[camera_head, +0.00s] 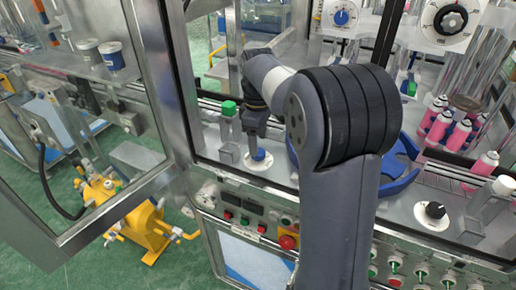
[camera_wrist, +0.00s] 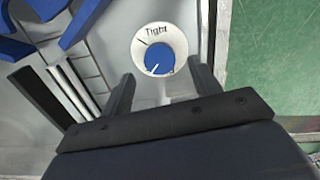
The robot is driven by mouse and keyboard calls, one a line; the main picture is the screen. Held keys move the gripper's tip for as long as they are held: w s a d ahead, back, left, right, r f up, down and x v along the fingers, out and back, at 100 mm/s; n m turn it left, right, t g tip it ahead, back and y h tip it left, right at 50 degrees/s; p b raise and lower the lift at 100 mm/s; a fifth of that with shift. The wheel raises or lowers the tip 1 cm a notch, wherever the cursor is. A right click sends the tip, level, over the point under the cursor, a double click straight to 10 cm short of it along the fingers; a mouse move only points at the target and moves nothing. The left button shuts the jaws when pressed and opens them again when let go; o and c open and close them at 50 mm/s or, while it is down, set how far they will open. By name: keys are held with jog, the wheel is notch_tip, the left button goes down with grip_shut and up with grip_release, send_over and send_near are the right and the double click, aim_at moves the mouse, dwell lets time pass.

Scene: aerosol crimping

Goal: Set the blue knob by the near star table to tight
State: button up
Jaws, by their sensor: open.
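The blue knob (camera_wrist: 160,60) sits on a round white dial (camera_wrist: 179,41) with the word "Tight" along its top in the wrist view. A small pale mark shows on the knob's lower left, and a dark line on the dial's upper left. In the head view the knob (camera_head: 259,155) is just below my gripper (camera_head: 257,140). My gripper (camera_wrist: 163,88) is open, its two fingers on either side below the knob in the wrist view, with nothing between them. The blue star table (camera_head: 402,165) is partly hidden behind my arm; parts of it show at upper left in the wrist view (camera_wrist: 83,22).
A clear post with a green top (camera_head: 228,108) stands close left of the knob. A black knob (camera_head: 435,211) is on the right. Pink bottles (camera_head: 459,135) stand behind it. Metal frame posts (camera_head: 168,75) edge the cell.

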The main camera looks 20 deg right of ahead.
jog(key=shift+f, duration=1.75)
jog(key=c, duration=1)
